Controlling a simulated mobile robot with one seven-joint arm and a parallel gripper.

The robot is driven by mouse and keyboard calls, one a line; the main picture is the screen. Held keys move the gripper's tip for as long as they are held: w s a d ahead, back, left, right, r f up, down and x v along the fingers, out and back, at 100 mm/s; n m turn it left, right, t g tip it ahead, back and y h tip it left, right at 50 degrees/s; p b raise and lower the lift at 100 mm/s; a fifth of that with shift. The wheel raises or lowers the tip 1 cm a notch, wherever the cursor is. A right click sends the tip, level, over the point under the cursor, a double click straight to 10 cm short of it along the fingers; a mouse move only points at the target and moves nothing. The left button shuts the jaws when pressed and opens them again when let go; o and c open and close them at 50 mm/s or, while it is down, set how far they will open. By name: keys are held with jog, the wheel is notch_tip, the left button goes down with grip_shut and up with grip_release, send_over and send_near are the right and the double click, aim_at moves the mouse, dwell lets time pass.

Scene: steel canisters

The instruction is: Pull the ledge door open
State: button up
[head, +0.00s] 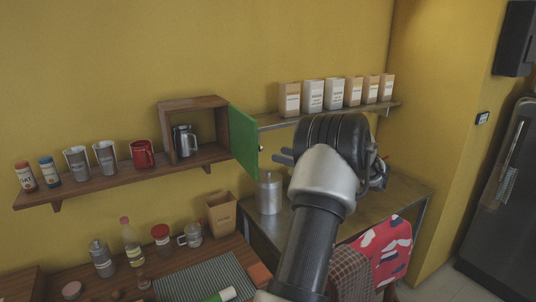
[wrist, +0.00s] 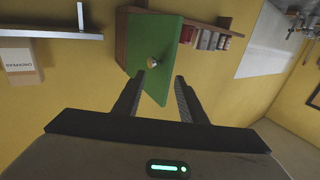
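The small wooden cabinet (head: 163,124) sits on the left wall ledge. Its green door (head: 243,138) stands open, swung out at its right side, and a steel jug (head: 184,141) shows inside. A small round knob (head: 261,149) is on the door's face. In the wrist view the green door (wrist: 150,48) fills the upper middle, with the knob (wrist: 153,62) just beyond my fingertips. My gripper (wrist: 160,77) is open and empty, its fingers apart in front of the knob. In the head view my gripper (head: 281,156) is right of the door, partly hidden by my arm.
The left ledge (head: 75,187) holds mugs, cups and jars. A right shelf (head: 273,121) bears several cartons. A steel canister (head: 269,192) stands on the metal table (head: 400,200) below. A chair with a red cloth (head: 385,250) is at the lower right.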

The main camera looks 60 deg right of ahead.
jog(key=s, duration=0.6)
jog(key=shift+s+d+b, duration=0.2)
jog(key=shift+s+b, duration=0.1)
jog(key=shift+s, duration=0.05)
jog(key=shift+m, duration=0.3)
jog(key=c, duration=0.5)
jog(key=shift+d+m+h, duration=0.2)
jog(key=shift+m+h, duration=0.1)
jog(key=shift+m, duration=0.4)
jog(key=c, duration=0.4)
jog(key=m, duration=0.1)
jog(key=m+h, duration=0.1)
jog(key=m, duration=0.1)
jog(key=shift+w+d+r, duration=0.15)
jog(key=shift+d, duration=0.15)
grip_shut()
jog(key=w+d+m+h, duration=0.1)
jog(key=w+m+h, duration=0.3)
jog(key=w+m, duration=0.8)
jog(key=shift+w+f+m+g+h+p, duration=0.25)
jog(key=shift+m+g+h+p, duration=0.15)
jog(key=shift+m, duration=2)
